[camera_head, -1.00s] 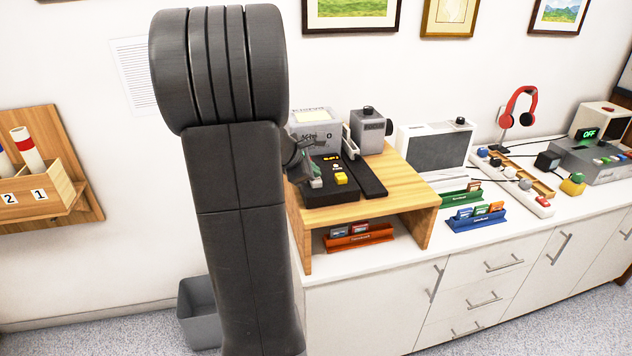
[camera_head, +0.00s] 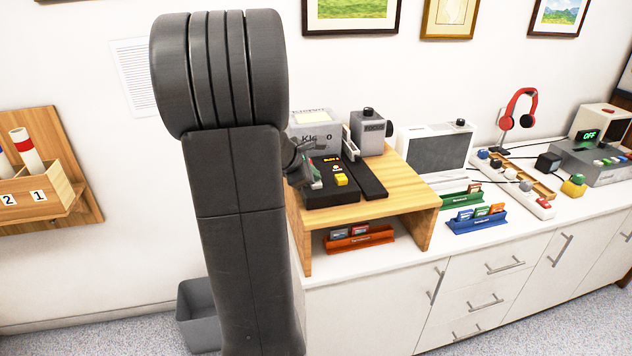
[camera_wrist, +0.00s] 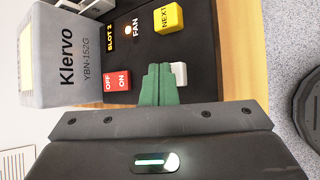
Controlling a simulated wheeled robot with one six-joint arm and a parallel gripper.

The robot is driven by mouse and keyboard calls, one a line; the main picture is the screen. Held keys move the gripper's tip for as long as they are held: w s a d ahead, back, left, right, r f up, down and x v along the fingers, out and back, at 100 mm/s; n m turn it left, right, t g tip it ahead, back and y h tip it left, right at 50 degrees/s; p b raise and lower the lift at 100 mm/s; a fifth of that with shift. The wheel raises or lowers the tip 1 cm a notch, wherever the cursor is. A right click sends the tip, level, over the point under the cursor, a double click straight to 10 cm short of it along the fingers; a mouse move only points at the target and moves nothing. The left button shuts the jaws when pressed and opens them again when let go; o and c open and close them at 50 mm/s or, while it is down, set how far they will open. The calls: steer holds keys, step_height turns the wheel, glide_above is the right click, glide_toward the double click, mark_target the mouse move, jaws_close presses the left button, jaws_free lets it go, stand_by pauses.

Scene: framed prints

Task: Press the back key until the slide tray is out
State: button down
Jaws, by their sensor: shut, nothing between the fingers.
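The slide projector, a grey box marked Klervo (camera_wrist: 75,60), stands on a wooden riser; it also shows in the head view (camera_head: 314,138). Its black panel carries a SLOT 2 display (camera_wrist: 111,38), a FAN lamp, a yellow NEXT key (camera_wrist: 168,17), a red-and-white OFF/ON switch (camera_wrist: 117,79) and a white key (camera_wrist: 179,72). The white key is partly covered by my fingers and shows no readable label. My gripper (camera_wrist: 157,72) is shut and empty, its green fingertips beside the white key; I cannot tell whether they touch. It also shows in the head view (camera_head: 316,176).
The wooden riser (camera_head: 415,195) has an orange slide rack (camera_head: 358,240) beneath it. A grey knobbed device (camera_head: 368,132) stands behind the panel. Green and blue racks (camera_head: 477,222), a speaker-like box and a power strip lie to the right.

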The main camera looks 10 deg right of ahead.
steer(key=shift+f+b, duration=0.35)
steer(key=shift+f, duration=0.1)
steer(key=shift+r, duration=0.15)
stand_by(0.5)
steer(key=shift+r+p, duration=1.05)
steer(key=shift+r, duration=0.1)
steer(key=shift+r+p, duration=2.1)
steer(key=shift+r, duration=0.4)
